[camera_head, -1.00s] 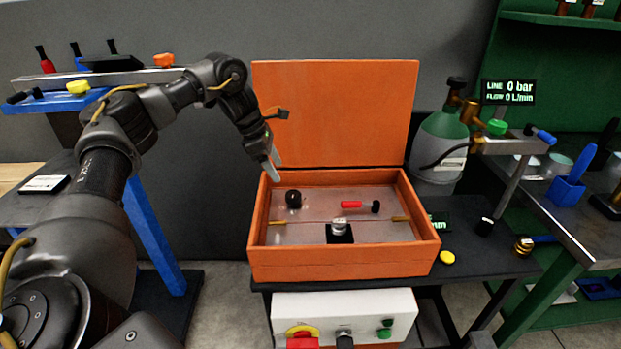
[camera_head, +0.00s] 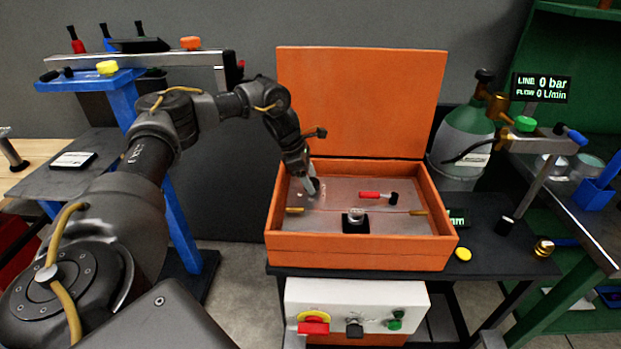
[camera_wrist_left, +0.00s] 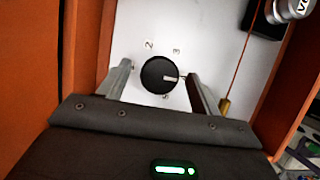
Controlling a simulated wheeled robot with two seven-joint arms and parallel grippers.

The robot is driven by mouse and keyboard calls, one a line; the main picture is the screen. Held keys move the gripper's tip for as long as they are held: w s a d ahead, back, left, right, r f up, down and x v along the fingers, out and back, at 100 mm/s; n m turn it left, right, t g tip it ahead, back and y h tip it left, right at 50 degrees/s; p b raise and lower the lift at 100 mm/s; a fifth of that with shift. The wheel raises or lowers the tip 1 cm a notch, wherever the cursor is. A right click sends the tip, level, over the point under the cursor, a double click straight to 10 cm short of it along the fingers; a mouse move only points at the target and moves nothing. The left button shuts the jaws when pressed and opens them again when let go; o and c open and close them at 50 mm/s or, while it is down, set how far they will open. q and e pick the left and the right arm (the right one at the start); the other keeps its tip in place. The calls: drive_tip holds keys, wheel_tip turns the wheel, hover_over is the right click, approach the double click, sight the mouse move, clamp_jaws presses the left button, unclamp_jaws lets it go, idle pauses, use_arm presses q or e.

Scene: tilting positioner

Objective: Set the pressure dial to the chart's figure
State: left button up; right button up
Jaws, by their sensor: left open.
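The pressure dial (camera_wrist_left: 158,75) is a round black knob with a pale pointer, on the grey panel inside the orange box (camera_head: 362,250). In the wrist view its pointer faces right. Printed figures 2 and 3 show above it; another mark below is too small to read surely. My left gripper (camera_head: 312,186) reaches down into the box at the knob, which it mostly hides in the head view. In the wrist view the open left fingers (camera_wrist_left: 160,88) stand on either side of the knob, with gaps visible. My right gripper is not in view. I cannot make out a chart.
A red-handled part (camera_head: 372,195) and a black block with a silver knob (camera_head: 355,221) sit on the panel. The raised orange lid (camera_head: 362,100) stands behind. A display (camera_head: 541,88) reads LINE 0 bar, FLOW 0 L/min, above a green-topped cylinder (camera_head: 467,135).

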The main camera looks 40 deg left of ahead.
use_arm(q)
drive_tip(key=shift+w+f, duration=0.1)
drive_tip(key=shift+f, duration=0.15)
drive_tip(key=c, duration=1)
drive_tip(key=shift+o, duration=0.2)
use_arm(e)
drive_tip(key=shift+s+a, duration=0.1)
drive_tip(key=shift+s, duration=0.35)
use_arm(q)
drive_tip(key=shift+d+r+n, duration=0.1)
drive_tip(key=shift+n, duration=0.2)
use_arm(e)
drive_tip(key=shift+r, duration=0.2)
